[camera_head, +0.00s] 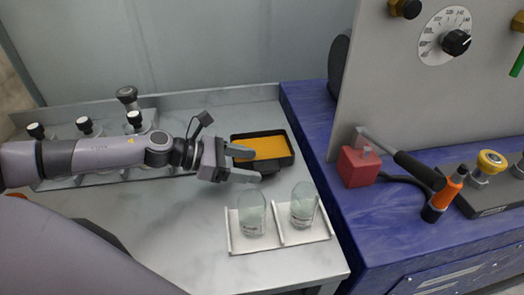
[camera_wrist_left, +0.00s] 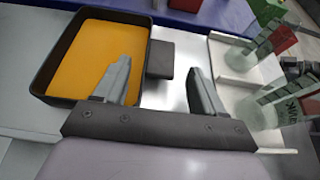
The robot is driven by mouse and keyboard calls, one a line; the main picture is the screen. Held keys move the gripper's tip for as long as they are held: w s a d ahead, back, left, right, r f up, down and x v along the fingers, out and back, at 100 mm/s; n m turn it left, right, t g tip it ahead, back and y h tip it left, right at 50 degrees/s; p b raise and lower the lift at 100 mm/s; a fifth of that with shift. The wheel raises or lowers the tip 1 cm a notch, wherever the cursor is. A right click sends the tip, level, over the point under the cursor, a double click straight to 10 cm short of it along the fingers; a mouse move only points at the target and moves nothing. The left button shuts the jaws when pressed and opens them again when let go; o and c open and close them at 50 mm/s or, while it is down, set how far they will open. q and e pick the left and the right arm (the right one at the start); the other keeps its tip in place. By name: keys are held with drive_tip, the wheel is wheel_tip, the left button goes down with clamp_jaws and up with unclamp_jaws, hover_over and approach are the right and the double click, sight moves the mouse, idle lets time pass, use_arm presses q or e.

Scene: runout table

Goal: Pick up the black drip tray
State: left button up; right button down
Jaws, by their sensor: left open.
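The black drip tray (camera_head: 290,158) is a shallow rectangular pan with an orange-yellow inside, on the grey metal table in the head view. It also shows at the upper left of the left wrist view (camera_wrist_left: 40,72). A short black tab, which looks like its handle (camera_wrist_left: 160,59), sticks out from its side towards the glasses. My left gripper (camera_head: 245,164) is open at the tray's near left edge. In the left wrist view its two fingers stand apart, with the tab just beyond and between them. I cannot tell whether a finger touches the tray. My right gripper is not in view.
A white holder (camera_head: 278,238) with two clear glasses (camera_head: 252,213) stands close in front of the tray. Black-topped knobs (camera_head: 84,126) stand at the left. A blue bench (camera_head: 330,190) with a red block (camera_head: 358,166) lies to the right.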

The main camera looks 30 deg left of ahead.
use_arm(q)
drive_tip(key=shift+x, duration=1.35)
